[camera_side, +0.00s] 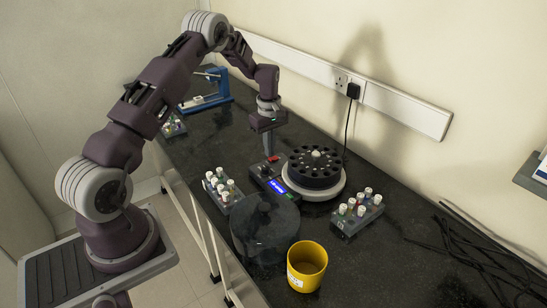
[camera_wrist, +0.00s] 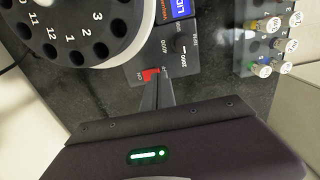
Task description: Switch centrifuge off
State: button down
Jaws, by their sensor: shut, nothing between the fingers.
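The centrifuge has a black numbered rotor (camera_side: 315,167) in a white round housing and a control panel with a lit blue display (camera_side: 278,187). In the wrist view the panel shows a dark knob (camera_wrist: 180,43) and a small red switch (camera_wrist: 150,74), with labels beside it, one reading like "ON". The switch shows as a red spot (camera_side: 273,159) in the side view. My gripper (camera_side: 269,155) is shut and empty, pointing down at the panel's far end. In the wrist view its fingertips (camera_wrist: 158,80) are right beside the red switch; I cannot tell whether they touch. They partly hide the panel there.
A dark see-through lid (camera_side: 265,228) and a yellow cup (camera_side: 306,266) are nearer. A black plug (camera_side: 353,90) with cord is in the wall socket. Loose cables (camera_side: 470,250) lie right.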

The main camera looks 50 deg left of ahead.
aim_at(270, 160)
jog(key=shift+f, duration=0.95)
dwell(0.3)
jog(key=shift+r, duration=2.5)
jog(key=shift+r, duration=0.1)
jog(key=s+d+r+m+t, duration=0.1)
jog(key=s+d+r+m, duration=0.3)
jog(key=d+r, duration=0.45)
jog(key=s+d+r+m+t, duration=0.1)
jog(key=s+d+r+m, duration=0.3)
jog(key=r, duration=0.8)
jog(key=s+d+r+m+t, duration=0.2)
jog(key=s+d+r+m, duration=0.25)
jog(key=s+d, duration=0.4)
jog(key=s+d+m, duration=0.1)
jog(key=s+m, duration=0.1)
jog(key=s, duration=0.5)
jog(key=s+d+f+m+t, duration=0.1)
jog(key=s+d+m, duration=0.1)
jog(key=s, duration=0.5)
jog(key=shift+s+d+m+t, duration=0.2)
jog(key=shift+s+m+t, duration=0.1)
jog(key=shift+m, duration=0.45)
